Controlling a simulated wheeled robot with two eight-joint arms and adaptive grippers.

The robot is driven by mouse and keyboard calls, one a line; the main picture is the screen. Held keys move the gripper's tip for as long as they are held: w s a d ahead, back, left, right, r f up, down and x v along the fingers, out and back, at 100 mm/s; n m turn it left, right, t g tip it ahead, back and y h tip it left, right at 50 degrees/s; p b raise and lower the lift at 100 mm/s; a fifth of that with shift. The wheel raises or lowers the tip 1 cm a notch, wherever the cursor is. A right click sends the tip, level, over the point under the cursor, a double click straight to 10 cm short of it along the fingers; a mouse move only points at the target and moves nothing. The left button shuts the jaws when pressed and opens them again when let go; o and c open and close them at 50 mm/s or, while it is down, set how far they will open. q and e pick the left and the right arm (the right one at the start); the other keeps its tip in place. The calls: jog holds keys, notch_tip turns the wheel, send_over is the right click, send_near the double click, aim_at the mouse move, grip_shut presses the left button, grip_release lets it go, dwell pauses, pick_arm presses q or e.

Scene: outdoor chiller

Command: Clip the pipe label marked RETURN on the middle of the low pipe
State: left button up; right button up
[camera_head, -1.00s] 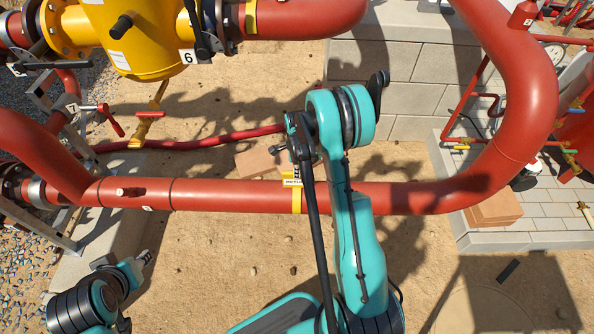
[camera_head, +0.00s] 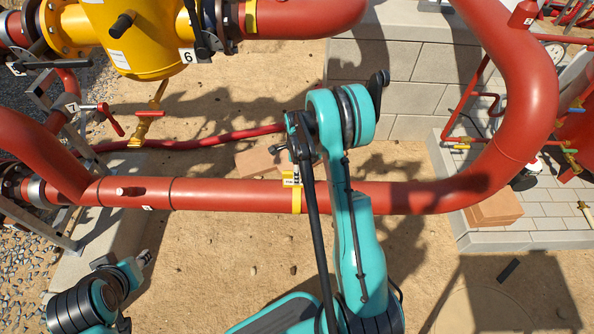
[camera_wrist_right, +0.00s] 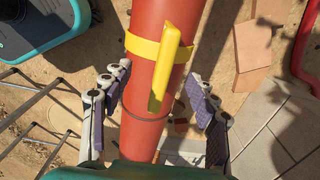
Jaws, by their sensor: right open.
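The pipe label (camera_head: 296,199) is a yellow band with a raised yellow bar and a small white printed face. It sits around the low red pipe (camera_head: 235,195), near the middle of its straight run. In the right wrist view the yellow label (camera_wrist_right: 160,55) wraps the pipe, with its bar lying along it. My right gripper (camera_wrist_right: 160,75) is open, its fingers apart on either side of the pipe and label. In the head view my right arm partly covers the label, and its print is too small to read fully. My left gripper (camera_head: 144,258) is at lower left, away from the pipe; its jaws are unclear.
A yellow valve body (camera_head: 140,35) and another red pipe stand above left. A thin red hose (camera_head: 220,140) and a tan brick (camera_head: 257,162) lie behind the low pipe. Grey block walls (camera_head: 430,75) stand at right. Sandy ground in front is mostly clear.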

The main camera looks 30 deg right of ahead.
notch_tip(320, 180, up, 7)
jog(key=p, duration=0.4)
jog(key=s+a+r+n+t, duration=0.1)
jog(key=s+a+r+n, duration=0.1)
jog(key=r, duration=0.7)
jog(key=s+a+r+n, duration=0.1)
jog(key=a+r+n, duration=0.15)
jog(key=r, duration=0.55)
jog(key=s+a+r+n+t, duration=0.2)
jog(key=s+a+n, duration=0.3)
jog(key=s+n, duration=0.3)
jog(key=s+a+r+n+t, duration=0.3)
jog(key=s+a+n, duration=0.3)
jog(key=n, duration=0.6)
jog(key=shift+s+r+t, duration=0.2)
jog(key=shift+s+t, duration=0.4)
jog(key=shift+s, duration=0.4)
